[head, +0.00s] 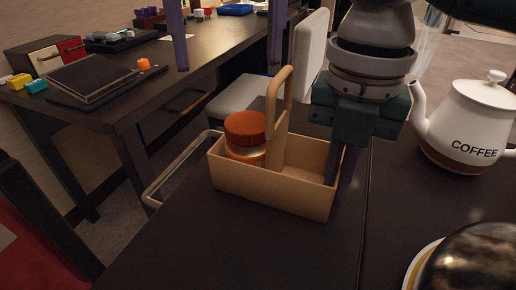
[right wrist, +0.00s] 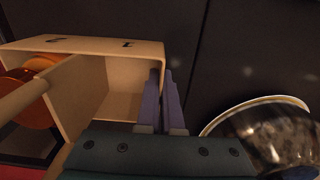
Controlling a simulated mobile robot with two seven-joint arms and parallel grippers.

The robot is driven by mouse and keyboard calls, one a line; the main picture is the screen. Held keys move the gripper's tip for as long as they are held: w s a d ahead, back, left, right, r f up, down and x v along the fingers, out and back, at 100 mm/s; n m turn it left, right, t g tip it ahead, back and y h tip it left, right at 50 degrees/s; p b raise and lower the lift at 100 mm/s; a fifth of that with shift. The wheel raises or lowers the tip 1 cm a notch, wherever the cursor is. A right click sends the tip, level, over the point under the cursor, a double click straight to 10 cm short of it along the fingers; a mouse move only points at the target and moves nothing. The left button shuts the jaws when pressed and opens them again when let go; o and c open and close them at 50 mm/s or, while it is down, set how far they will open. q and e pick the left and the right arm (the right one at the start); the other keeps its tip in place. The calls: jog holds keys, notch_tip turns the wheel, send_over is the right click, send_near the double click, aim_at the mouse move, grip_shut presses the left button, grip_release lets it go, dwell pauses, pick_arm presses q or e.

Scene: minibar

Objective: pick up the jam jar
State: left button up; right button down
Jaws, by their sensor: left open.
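The jam jar (head: 246,130), with an orange-brown lid, stands upright in the left compartment of a light wooden caddy (head: 262,190). Its lower part is hidden by the caddy's front wall. In the right wrist view the orange jar (right wrist: 28,98) shows at the left, partly behind the caddy's handle. My left gripper (head: 228,68) is open; its two purple fingers hang wide apart at the top, above and beyond the jar in the picture. My right gripper (head: 341,182) is at the caddy's right end, its fingers close together with the end wall between them; it also shows in the right wrist view (right wrist: 163,78).
A white coffee pot (head: 466,125) and a dark shiny bowl-like object (head: 475,262) on a plate stand to the right. The caddy's tall handle (head: 279,105) rises beside the jar. The dark table (head: 220,245) is clear in front. Another desk (head: 125,105) with small items is behind.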

aim_at(242, 122)
pick_arm(q)
jog(key=m, duration=0.5)
jog(key=shift+r+m, duration=0.3)
jog(key=shift+r, duration=0.05)
jog(key=f+m, duration=0.3)
jog(key=m, duration=0.1)
jog(key=d+f+m, duration=0.1)
jog(key=f+m, duration=0.6)
jog(key=m, duration=0.1)
jog(key=shift+s+d+f+m, duration=0.15)
jog(key=shift+s+f+m, duration=0.1)
jog(key=shift+m, duration=0.15)
jog(key=shift+c, duration=0.3)
jog(key=shift+f, duration=0.1)
grip_shut()
